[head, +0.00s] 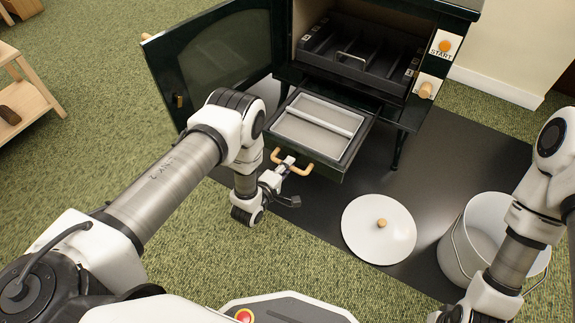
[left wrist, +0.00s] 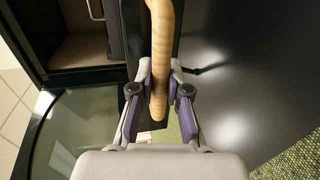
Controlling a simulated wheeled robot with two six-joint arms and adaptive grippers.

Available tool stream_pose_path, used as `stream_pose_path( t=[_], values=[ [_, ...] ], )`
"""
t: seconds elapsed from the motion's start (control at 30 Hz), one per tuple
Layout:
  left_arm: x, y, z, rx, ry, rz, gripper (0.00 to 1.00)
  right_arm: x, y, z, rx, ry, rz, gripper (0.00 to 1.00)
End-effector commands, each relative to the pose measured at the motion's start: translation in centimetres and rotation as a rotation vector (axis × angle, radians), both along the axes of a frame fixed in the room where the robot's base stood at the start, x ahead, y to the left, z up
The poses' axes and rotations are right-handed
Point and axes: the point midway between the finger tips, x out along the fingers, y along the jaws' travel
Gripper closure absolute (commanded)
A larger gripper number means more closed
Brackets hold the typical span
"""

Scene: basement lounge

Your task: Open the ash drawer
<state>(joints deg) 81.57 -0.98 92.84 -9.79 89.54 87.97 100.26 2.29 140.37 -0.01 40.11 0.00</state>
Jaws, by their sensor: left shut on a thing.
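The ash drawer (head: 349,160) is pulled out from the lower front of the dark green stove (head: 413,117). It holds a light grey pan (head: 308,131). My left gripper (head: 289,164) is shut on the drawer's wooden handle (head: 303,172). In the left wrist view the handle (left wrist: 161,50) runs between the fingers (left wrist: 160,98), which touch it on both sides. My right arm comes in at the right edge; its gripper is not clearly visible.
The stove's glass door (head: 215,60) stands open at the left. A dark grate tray (head: 345,55) sits in the firebox. A white lid (head: 378,229) lies on the dark floor plate (head: 455,165), with a white bucket (head: 451,250) at the right. A wooden shelf (head: 35,85) stands far left.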

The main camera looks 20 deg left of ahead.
Motion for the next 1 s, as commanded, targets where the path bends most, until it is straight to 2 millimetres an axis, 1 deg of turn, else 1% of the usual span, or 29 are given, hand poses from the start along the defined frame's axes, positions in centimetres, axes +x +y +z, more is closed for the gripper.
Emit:
stream_pose_path(
  t=[0.03, 0.07, 0.1, 0.13, 0.17, 0.43, 0.57, 0.67, 0.9, 1.0],
  values=[
    [-0.5, -0.1, -0.4, 0.0, 0.012, -0.003, 1.0, 0.0, 0.0, 0.0, 0.0, 0.0, 0.0, 1.0],
    [-0.5, -0.1, -0.4, 0.0, 0.013, -0.003, 1.0, 0.0, 0.0, 0.0, 0.0, 0.0, 0.0, 1.0],
    [-0.5, -0.1, -0.4, 0.0, 0.013, -0.003, 0.77, 0.0, 0.0, 0.0, 0.0, 0.0, 0.0, 1.0],
    [-0.5, -0.1, -0.4, 0.0, 0.014, -0.003, 0.67, 0.0, 0.0, 0.0, 0.0, 0.0, 0.0, 1.0],
    [-0.5, -0.1, -0.4, 0.0, 0.013, -0.003, 0.59, 0.0, 0.0, 0.0, 0.0, 0.0, 0.0, 1.0],
    [-0.4, 0.0, -0.3, 0.0, 0.009, -0.001, 0.59, 0.0, 0.0, 0.0, 0.0, 0.0, 0.0, 1.0],
    [-1.1, 0.2, -0.1, 0.0, 0.009, -0.001, 0.59, 0.0, 0.0, 0.0, 0.0, 0.0, 0.0, 1.0],
    [-2.9, 0.5, 0.2, -0.001, 0.012, 0.0, 0.59, 0.0, 0.0, 0.0, 0.0, 0.0, 0.0, 1.0],
    [-8.9, 1.7, 1.4, 0.0, 0.015, 0.002, 0.59, 0.0, 0.0, 0.0, 0.0, 0.0, 0.0, 1.0],
    [-10.8, 2.0, 1.8, -0.001, 0.014, 0.001, 0.59, 0.0, 0.0, 0.0, 0.0, 0.0, 0.0, 1.0]
  ],
)
